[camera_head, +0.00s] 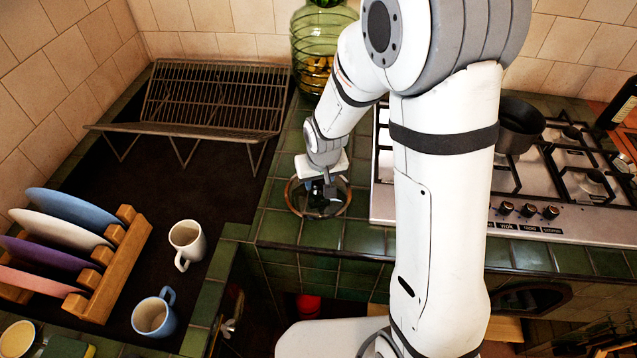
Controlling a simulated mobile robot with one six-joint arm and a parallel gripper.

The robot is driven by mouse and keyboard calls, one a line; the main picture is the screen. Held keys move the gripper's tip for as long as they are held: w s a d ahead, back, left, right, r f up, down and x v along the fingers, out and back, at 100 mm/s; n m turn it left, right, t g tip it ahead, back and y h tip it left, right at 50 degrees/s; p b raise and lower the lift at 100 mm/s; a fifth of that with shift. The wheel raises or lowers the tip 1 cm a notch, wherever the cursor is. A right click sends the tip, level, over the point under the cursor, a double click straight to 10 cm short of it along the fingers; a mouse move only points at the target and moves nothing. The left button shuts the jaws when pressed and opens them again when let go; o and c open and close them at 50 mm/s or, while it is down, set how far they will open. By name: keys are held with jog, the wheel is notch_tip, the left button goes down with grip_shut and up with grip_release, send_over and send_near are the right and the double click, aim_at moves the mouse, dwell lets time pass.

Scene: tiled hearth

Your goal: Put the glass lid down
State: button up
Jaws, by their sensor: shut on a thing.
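The glass lid (293,203) is a clear round disc with a brown rim. It is at the green tiled counter, left of the stove and close to the counter's front edge. My gripper (322,190) points down over the middle of the lid and is shut on it. The fingertips and the lid's knob are small and dark, so the exact grip is hard to make out. I cannot tell whether the lid touches the tiles or is held just above them.
A gas stove (506,214) with a dark pot (520,125) stands right. A green glass jar (318,45) is behind. Left are a wire rack (212,98), a wooden plate rack (118,262) with plates, a white mug (187,243) and a blue mug (154,315). Green tiles (281,228) surround the lid.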

aim_at(322, 200)
jog(key=shift+f, duration=1.05)
jog(key=shift+f, duration=0.15)
jog(key=o, duration=0.9)
jog(key=shift+o, duration=0.2)
jog(key=a+v, duration=0.1)
jog(key=v, duration=1.1)
jog(key=s+d+r+m, duration=0.1)
jog(key=s+d+r, duration=0.3)
jog(key=s+d, duration=0.2)
jog(key=s+d+r+m, duration=0.1)
jog(key=s+d+r, duration=0.4)
jog(key=s, duration=0.4)
jog(key=shift+s+d+h, duration=0.3)
jog(key=shift+s+d, duration=0.05)
jog(key=shift+d, duration=0.35)
jog(key=shift+r, duration=0.15)
